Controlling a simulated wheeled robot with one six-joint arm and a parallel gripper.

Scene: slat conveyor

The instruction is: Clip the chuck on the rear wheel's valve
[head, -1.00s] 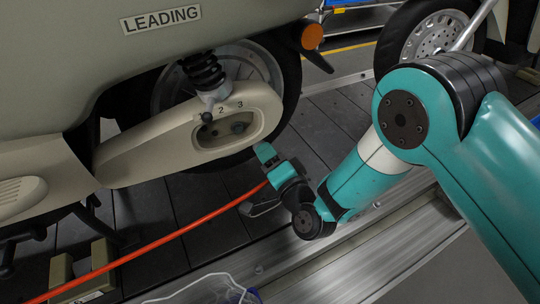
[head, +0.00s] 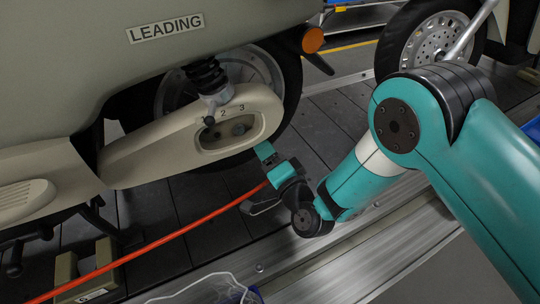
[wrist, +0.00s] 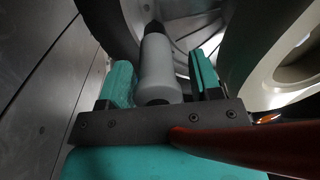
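The rear wheel (head: 290,75) of a beige scooter shows behind its swingarm in the head view; in the wrist view its dark tyre (wrist: 112,22) and pale rim (wrist: 180,12) are at the top. My gripper (head: 265,151) is just right of and below the swingarm's rear end. In the wrist view, my gripper's teal fingers (wrist: 163,78) stand on either side of the chuck (wrist: 158,68), a grey cylinder with a black tip, and appear shut on it. The tip points towards the wheel. I cannot make out the valve.
The orange-red hose (head: 170,238) runs from lower left to my gripper. The beige swingarm (head: 150,155) is close to the gripper. Another wheel (head: 437,45) stands upper right. A beige block (head: 68,272) is lower left on the dark slats, beside a metal rail (head: 330,262).

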